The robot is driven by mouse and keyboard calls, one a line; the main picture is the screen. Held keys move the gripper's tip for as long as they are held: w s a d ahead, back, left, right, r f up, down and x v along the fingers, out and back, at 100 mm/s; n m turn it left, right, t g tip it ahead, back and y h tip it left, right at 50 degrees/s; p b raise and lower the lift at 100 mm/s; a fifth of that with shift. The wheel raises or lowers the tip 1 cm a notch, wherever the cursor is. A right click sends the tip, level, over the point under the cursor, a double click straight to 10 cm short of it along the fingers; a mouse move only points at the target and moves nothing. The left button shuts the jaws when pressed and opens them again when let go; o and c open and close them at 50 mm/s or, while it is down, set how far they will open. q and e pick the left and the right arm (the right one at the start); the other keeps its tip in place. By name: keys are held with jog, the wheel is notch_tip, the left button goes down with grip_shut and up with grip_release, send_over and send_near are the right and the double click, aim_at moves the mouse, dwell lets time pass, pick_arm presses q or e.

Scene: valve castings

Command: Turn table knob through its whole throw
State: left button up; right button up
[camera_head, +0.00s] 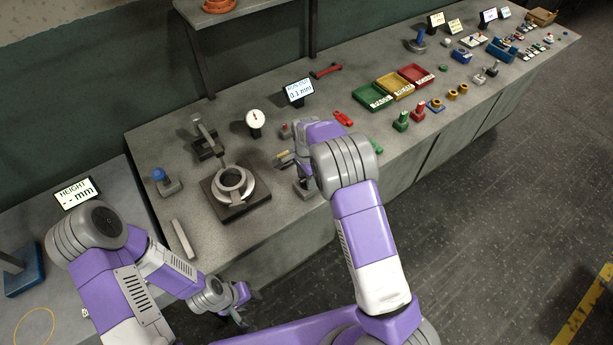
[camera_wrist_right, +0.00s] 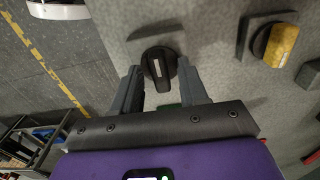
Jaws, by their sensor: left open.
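A black round knob (camera_wrist_right: 158,66) with a raised grip bar and a white mark sits on a grey base in the right wrist view. My right gripper (camera_wrist_right: 160,75) has its fingers spread, one on each side of this knob; whether they touch its rim is unclear. In the head view my right gripper (camera_head: 302,172) is over the bench's front edge, partly hidden by its own arm, and the black knob is hidden there. My left gripper (camera_head: 238,302) is open and empty, low in front of the bench, away from the knob.
A yellow knob (camera_wrist_right: 276,45) on a grey base is right of the black one. On the bench, a ring casting (camera_head: 233,186) lies on a dark plate, near a dial gauge (camera_head: 254,120) and a RUNOUT display (camera_head: 298,92). Coloured trays (camera_head: 371,97) stand further right.

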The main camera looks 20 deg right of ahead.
notch_tip(320, 180, up, 8)
jog(key=shift+f, duration=0.2)
dwell(0.5)
